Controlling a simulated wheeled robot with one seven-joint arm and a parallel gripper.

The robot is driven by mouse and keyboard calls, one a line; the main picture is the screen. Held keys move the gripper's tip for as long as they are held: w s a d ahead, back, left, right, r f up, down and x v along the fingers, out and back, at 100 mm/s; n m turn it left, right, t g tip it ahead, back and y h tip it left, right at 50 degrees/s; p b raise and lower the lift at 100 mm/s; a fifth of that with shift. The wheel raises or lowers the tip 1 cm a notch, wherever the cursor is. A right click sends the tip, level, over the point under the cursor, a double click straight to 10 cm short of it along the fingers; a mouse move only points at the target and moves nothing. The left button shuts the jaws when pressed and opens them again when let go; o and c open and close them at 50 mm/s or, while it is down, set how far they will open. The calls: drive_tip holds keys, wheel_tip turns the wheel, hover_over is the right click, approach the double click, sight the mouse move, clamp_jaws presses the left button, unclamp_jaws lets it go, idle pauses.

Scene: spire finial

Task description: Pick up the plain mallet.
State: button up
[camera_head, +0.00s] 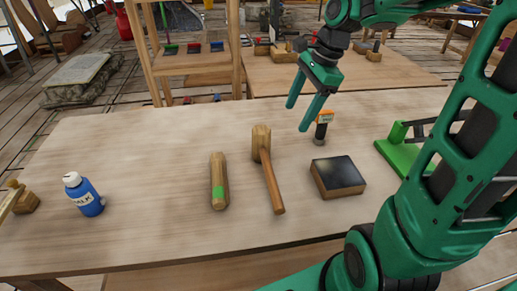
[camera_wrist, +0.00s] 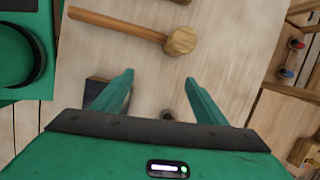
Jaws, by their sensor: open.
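The plain mallet (camera_head: 263,158) is all wood, with a round head and a long handle. It lies on the table near the middle, its head toward the far side and its handle toward the near side. It also shows at the top of the wrist view (camera_wrist: 178,41). My gripper (camera_head: 297,115) is open and empty above the far part of the table, to the right of the mallet's head and apart from it. In the wrist view the two fingers (camera_wrist: 158,76) are spread, with the mallet ahead of their tips.
A wooden piece with a green band (camera_head: 219,183) lies left of the mallet. A dark-topped block (camera_head: 338,175) and an orange-topped tool (camera_head: 322,128) are to its right. A blue bottle (camera_head: 84,195) and a green frame (camera_head: 403,148) are farther out. The table (camera_head: 140,150) is bare at left centre.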

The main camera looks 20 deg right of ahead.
sight(263, 129)
drive_tip(key=w+a+f+m, duration=0.1)
drive_tip(key=w+a, duration=0.1)
drive_tip(key=w+a+f+m, duration=0.1)
drive_tip(key=w+a, duration=0.1)
drive_tip(key=w+a+f+m+y, duration=0.1)
drive_tip(key=w+a+f+m, duration=0.1)
drive_tip(key=shift+a+f, duration=0.1)
drive_tip(key=shift+a, duration=0.05)
drive_tip(key=shift+s+x, duration=0.2)
drive_tip(key=shift+x, duration=2.45)
drive_tip(key=c, duration=1.2)
